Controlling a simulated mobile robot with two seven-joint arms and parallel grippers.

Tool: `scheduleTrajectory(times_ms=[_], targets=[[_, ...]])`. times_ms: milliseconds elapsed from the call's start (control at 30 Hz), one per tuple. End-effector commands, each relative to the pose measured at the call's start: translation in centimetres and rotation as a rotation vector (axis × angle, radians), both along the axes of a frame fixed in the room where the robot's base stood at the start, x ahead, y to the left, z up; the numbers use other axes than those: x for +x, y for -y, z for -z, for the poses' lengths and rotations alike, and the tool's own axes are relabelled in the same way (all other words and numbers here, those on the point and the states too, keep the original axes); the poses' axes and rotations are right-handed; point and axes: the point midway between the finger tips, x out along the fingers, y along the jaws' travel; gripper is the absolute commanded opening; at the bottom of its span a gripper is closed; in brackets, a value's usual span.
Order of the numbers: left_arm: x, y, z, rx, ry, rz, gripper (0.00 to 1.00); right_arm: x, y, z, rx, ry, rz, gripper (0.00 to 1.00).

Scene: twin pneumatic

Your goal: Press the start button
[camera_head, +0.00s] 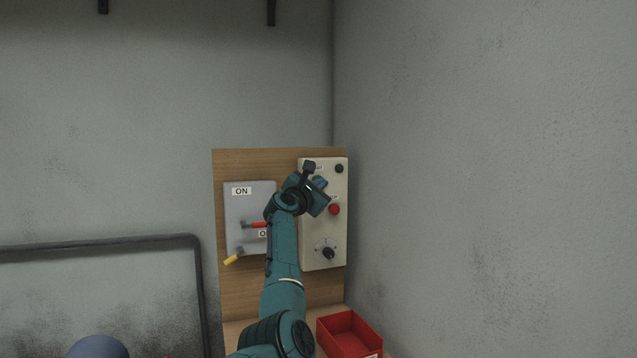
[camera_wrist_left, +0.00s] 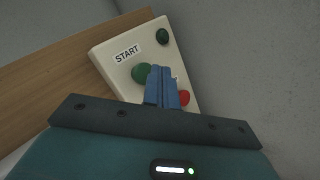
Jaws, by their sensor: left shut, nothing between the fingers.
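The cream control box (camera_head: 311,235) is mounted on a wooden board. In the left wrist view its green start button (camera_wrist_left: 140,72) sits just below the START label (camera_wrist_left: 127,53). My left gripper (camera_wrist_left: 161,72) is shut and empty, its blue fingertips in front of the box, overlapping the right edge of the green button. I cannot tell whether they touch it. In the head view my left gripper (camera_head: 320,183) is at the upper part of the box and hides the start button. My right gripper is not in view.
A red button (camera_head: 334,209) is below the gripper, a dark green round part (camera_head: 339,168) above right, and a black rotary knob (camera_head: 328,252) lower down. A grey switch box (camera_head: 236,212) with red and yellow handles is left. A red bin (camera_head: 348,334) stands below. A wall closes the right side.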

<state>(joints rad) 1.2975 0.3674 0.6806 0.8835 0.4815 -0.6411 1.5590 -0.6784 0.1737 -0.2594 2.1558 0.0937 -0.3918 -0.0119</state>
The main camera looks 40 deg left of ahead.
Motion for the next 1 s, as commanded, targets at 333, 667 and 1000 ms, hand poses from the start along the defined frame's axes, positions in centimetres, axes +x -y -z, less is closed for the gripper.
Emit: scheduleTrajectory(times_ms=[333, 667, 1000], targets=[[-1.3, 2.8, -0.1, 0.001, 0.000, 0.001, 0.00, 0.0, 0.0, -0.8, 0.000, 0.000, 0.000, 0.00], [-2.3, 4.4, 0.0, -0.001, 0.000, 0.001, 0.00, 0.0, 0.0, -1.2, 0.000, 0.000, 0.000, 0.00], [-2.3, 4.4, 0.0, 0.000, 0.000, 0.000, 0.00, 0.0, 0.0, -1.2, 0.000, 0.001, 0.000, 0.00]])
